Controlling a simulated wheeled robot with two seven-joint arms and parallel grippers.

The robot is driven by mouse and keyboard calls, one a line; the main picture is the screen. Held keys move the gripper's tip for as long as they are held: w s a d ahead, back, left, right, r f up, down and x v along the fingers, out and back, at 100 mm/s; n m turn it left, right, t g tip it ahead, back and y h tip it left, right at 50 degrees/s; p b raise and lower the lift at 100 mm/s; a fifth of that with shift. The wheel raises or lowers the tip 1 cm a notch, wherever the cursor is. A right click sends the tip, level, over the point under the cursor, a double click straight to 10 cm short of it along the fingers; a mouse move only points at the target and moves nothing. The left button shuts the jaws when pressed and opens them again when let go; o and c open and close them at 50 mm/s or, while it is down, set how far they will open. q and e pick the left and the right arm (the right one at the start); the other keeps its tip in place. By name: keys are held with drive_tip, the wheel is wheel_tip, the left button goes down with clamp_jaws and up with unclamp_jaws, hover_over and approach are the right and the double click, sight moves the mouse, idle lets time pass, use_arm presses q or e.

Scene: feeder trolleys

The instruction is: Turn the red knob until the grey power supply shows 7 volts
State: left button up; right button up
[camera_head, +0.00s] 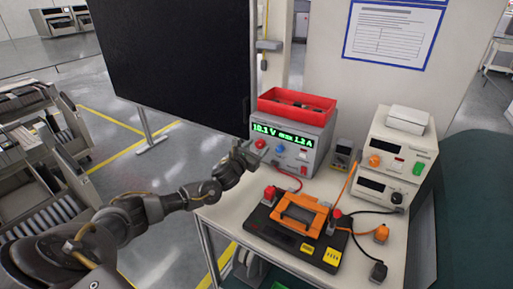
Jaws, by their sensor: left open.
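The grey power supply (319,153) stands at the back left of the bench. Its green display (283,135) seems to read 10.1 V and 1.2 A. The red knob (260,143) is at the left of its front panel, below the display. A blue knob (279,149) sits to its right. My left gripper (249,151) is open, just left of and below the red knob in the picture. I cannot tell whether its fingers touch the knob. My right gripper is not in view.
A red bin (297,103) rests on top of the supply. A black and orange fixture (299,218) stands in front, and beige instruments (398,160) with cables at the right. A black panel (175,60) rises behind my left arm. Trolleys (40,160) stand at the left.

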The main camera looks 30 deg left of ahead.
use_arm(q)
drive_tip(key=c, duration=1)
drive_tip(key=shift+n, duration=0.4)
drive_tip(key=n, duration=0.4)
drive_tip(key=shift+n, duration=0.4)
drive_tip(key=n, duration=0.5)
drive_tip(key=shift+a+n, duration=0.1)
drive_tip(key=shift+n, duration=0.2)
